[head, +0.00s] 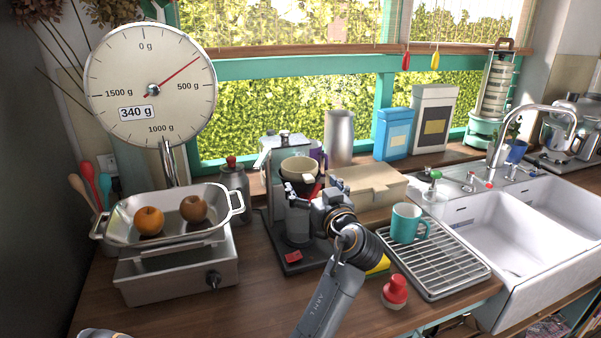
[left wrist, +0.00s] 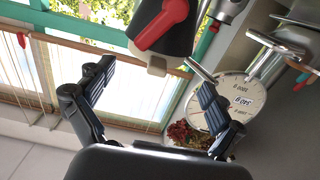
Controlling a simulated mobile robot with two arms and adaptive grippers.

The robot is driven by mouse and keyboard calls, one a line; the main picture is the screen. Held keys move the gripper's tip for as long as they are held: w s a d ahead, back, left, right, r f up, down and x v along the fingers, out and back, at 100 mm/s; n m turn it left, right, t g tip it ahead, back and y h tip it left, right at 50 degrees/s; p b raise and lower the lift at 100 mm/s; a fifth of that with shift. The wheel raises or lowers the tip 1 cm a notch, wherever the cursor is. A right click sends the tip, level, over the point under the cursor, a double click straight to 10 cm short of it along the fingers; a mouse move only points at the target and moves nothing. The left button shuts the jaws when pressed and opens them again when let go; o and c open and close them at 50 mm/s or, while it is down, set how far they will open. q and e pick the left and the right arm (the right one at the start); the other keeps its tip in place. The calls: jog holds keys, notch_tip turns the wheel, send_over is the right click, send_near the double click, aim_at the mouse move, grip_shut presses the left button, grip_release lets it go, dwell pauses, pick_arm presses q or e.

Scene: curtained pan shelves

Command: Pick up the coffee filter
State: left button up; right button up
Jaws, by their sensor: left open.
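The coffee filter (head: 299,167) is a cream cone with a small handle tab. In the head view it sits at the top of the dark holder of the coffee machine (head: 282,144). In the upside-down left wrist view, the filter's cream tab (left wrist: 156,64) shows beyond a dark cone-shaped holder with a red handle (left wrist: 164,24). My left gripper (head: 304,190) is open and empty, just in front of the filter and slightly below it. In the left wrist view its fingertips (left wrist: 149,66) are spread to either side of the tab, apart from it. My right gripper is not in view.
A scale (head: 175,262) with two fruits in its pan stands at the left. A tan box (head: 368,186) is right of the machine. A teal mug (head: 407,222) stands on a drying rack (head: 446,262) beside the sink (head: 485,222). A red-topped shaker (head: 395,292) is near the front edge.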

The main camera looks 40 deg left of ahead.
aim_at(311, 183)
pick_arm(q)
jog(key=x, duration=0.3)
jog(key=shift+w+d+p, duration=0.15)
jog(key=shift+p, duration=0.15)
jog(key=shift+w+a+f, duration=0.15)
jog(key=shift+a, duration=0.05)
jog(key=shift+w+a+r+p, duration=0.2)
jog(key=shift+w+a+p, duration=0.1)
jog(key=shift+a+p, duration=0.3)
jog(key=p+x, duration=0.1)
jog(key=x, duration=0.2)
jog(key=shift+w+a+f, duration=0.15)
jog(key=shift+w+a, duration=0.05)
jog(key=shift+a, duration=0.2)
jog(key=shift+w+a+f, duration=0.1)
jog(key=shift+a, duration=0.1)
jog(key=shift+d, duration=0.1)
jog(key=c, duration=0.8)
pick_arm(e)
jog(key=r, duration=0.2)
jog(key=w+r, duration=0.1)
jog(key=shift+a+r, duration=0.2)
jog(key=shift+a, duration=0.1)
